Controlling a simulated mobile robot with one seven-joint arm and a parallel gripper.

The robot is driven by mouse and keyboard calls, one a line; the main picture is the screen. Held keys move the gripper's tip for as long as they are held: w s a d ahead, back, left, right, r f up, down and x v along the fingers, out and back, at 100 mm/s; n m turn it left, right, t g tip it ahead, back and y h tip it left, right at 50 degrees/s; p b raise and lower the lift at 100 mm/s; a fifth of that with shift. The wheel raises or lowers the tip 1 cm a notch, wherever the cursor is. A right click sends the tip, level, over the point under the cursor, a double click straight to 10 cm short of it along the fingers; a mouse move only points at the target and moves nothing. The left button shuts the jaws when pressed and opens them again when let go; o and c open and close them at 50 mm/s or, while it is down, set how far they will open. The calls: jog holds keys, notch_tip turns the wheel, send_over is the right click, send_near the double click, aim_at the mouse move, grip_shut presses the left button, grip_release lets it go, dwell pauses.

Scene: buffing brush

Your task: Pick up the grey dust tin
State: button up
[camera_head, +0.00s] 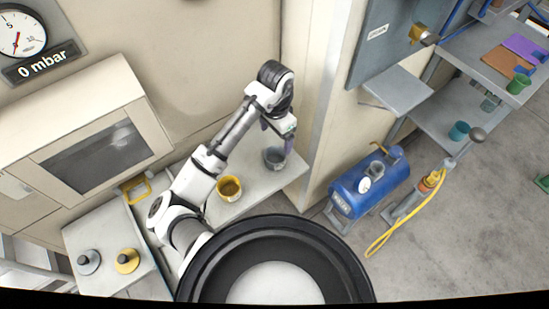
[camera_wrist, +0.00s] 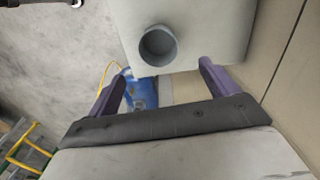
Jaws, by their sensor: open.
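The grey dust tin (camera_head: 274,158) stands upright on a light bench (camera_head: 236,205) beside the wall in the head view. In the wrist view the tin (camera_wrist: 159,46) shows as a round, open-topped grey cup, beyond and between the two fingers. My gripper (camera_head: 279,138) is just above and beside the tin in the head view. Its two purple fingers are spread wide and hold nothing in the wrist view (camera_wrist: 160,84). The exact gap between fingers and tin is hard to tell.
A yellow tin (camera_head: 229,188) stands left of the grey tin on the same bench. A wall corner (camera_head: 318,90) rises close to the right. A blue tank (camera_head: 368,186) stands on the floor beyond it. A side table (camera_head: 108,243) holds a grey and a yellow lid-like piece.

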notch_tip(320, 180, down, 5)
jog(key=b, duration=0.3)
jog(key=shift+a+f, duration=0.1)
jog(key=shift+f, duration=0.05)
jog(key=f+b, duration=0.4)
jog(key=f, duration=0.1)
jog(key=shift+s+f+b, duration=0.1)
jog(key=shift+s+b, duration=0.15)
jog(key=shift+b, duration=0.05)
jog(key=c, duration=1.2)
jog(key=shift+o, duration=0.2)
jog(key=shift+r, duration=0.2)
